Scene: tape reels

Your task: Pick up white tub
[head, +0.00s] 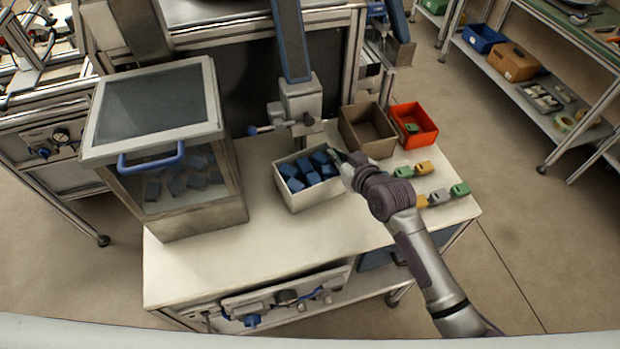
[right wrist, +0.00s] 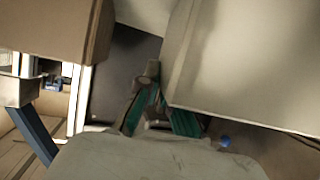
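The white tub (head: 318,197) stands on the white worktop, filled with several dark blue blocks (head: 310,172). My right gripper (head: 338,157) is at the tub's right rim in the head view. In the right wrist view, the tub's pale wall (right wrist: 245,65) fills the upper right. The green-padded fingers (right wrist: 157,108) are apart, close to the tub's lower corner. I cannot tell whether they touch it or whether a wall lies between them. My left gripper is not in view.
A brown box (head: 369,148) and an orange bin (head: 432,128) stand right behind the tub. Coloured blocks (head: 440,196) lie in rows at right. A lidded clear case (head: 160,210) stands left. A grey-blue device (head: 303,100) rises behind. The worktop's front (head: 270,250) is clear.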

